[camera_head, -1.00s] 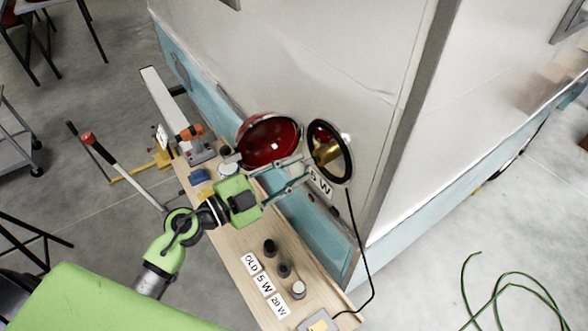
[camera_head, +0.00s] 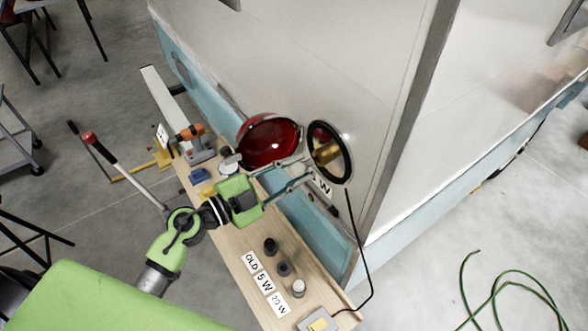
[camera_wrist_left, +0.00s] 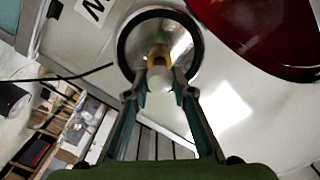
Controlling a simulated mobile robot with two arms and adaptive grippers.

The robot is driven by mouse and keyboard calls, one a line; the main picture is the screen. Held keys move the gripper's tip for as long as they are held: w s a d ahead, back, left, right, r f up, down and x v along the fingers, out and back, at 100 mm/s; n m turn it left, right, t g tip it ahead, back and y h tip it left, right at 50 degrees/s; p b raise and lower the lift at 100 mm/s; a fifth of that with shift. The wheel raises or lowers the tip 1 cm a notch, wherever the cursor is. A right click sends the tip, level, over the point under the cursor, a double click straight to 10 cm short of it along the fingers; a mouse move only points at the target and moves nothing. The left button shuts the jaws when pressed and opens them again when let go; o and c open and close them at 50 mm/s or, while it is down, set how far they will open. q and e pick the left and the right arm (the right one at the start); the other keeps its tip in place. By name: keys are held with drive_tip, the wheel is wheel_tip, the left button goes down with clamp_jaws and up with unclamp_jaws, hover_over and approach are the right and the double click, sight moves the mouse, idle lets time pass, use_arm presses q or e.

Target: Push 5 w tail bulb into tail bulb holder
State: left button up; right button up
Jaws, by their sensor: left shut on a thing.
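The tail bulb holder (camera_head: 324,150) is the brass-coloured middle of a round, black-rimmed reflector on the camper wall. My left gripper (camera_head: 309,167) reaches to the reflector's lower left edge in the head view. In the left wrist view the gripper (camera_wrist_left: 160,86) is shut on the pale 5 W tail bulb (camera_wrist_left: 160,77), which lies between its fingertips. The bulb lines up with the brass holder (camera_wrist_left: 160,52) and overlaps it in the picture. I cannot tell how deep the bulb sits. My right gripper is not in view.
A red lens cover (camera_head: 269,140) hangs open left of the reflector. A 5 W label (camera_head: 320,184) is below it, partly behind the fingers. A wooden shelf (camera_head: 234,240) carries several small cups, labels and tools. A black cable (camera_head: 359,240) hangs at the right.

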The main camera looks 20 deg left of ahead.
sight(306, 163)
use_arm(q)
drive_tip(key=shift+w+d, duration=0.2)
drive_tip(key=shift+w, duration=0.1)
drive_tip(key=shift+p+x, duration=1)
drive_tip(key=shift+x, duration=0.25)
idle(1.1)
drive_tip(key=o, duration=1.2)
drive_tip(key=shift+s+a, duration=0.15)
drive_tip(key=shift+s, duration=0.1)
drive_tip(key=v, duration=1.1)
drive_tip(key=shift+s+a, duration=0.15)
drive_tip(key=shift+s, duration=0.05)
